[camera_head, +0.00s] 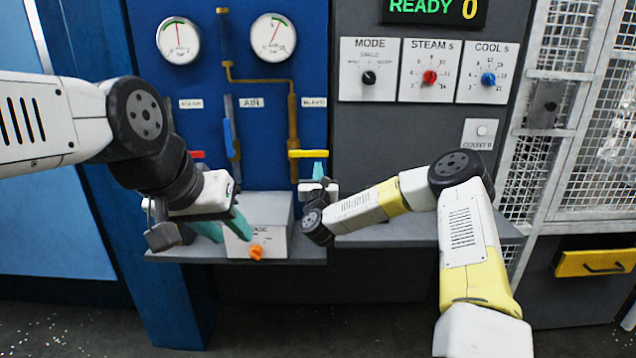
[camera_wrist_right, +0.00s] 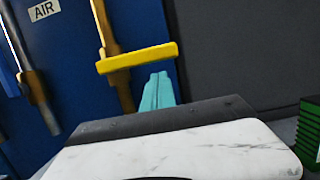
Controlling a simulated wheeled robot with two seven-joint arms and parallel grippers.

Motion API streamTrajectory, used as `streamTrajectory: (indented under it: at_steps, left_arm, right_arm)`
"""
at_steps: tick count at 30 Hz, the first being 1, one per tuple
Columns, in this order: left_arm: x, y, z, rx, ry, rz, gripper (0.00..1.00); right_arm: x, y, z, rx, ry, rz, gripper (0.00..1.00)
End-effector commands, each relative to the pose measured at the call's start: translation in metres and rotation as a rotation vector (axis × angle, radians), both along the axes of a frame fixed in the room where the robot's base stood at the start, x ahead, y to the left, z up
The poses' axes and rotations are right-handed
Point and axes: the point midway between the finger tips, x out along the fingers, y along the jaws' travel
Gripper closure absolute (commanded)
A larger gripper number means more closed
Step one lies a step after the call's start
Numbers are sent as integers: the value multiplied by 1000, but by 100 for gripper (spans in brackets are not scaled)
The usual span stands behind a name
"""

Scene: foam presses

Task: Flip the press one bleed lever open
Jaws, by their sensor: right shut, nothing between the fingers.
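The yellow lever (camera_head: 308,153) sits crosswise, level, on the brass pipe at the right of the blue panel, under a small label (camera_head: 314,102) too blurred to read surely. It also shows in the right wrist view (camera_wrist_right: 137,57), running across the pipe. My right gripper (camera_head: 318,172) has its teal fingers shut and empty just below the lever's right part. In the right wrist view the closed fingertips (camera_wrist_right: 159,78) point up toward the lever's underside; I cannot tell whether they touch. My left gripper (camera_head: 222,228) is open and empty, in front of the shelf box.
A grey box (camera_head: 262,212) with an orange knob (camera_head: 256,252) stands on the grey shelf (camera_head: 300,254). A blue lever (camera_head: 229,138) and a red handle (camera_head: 197,154) are left of the yellow lever. Dials (camera_head: 430,77) are at upper right. Mesh fencing (camera_head: 535,165) is at right.

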Motion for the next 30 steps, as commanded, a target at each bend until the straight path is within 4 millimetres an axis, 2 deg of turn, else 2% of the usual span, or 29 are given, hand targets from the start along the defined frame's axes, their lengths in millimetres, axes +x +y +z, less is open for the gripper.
streamTrajectory:
  at_steps: [5,18,30]
  left_arm:
    - [0,0,0,0,0,0,64]
    - [0,0,0,0,0,0,64]
    - [0,0,0,0,0,0,64]
  right_arm:
    - [-1,0,10,-1,1,0,100]
    - [-1,0,12,-6,1,0,100]
    - [-1,-2,19,-78,-1,0,100]
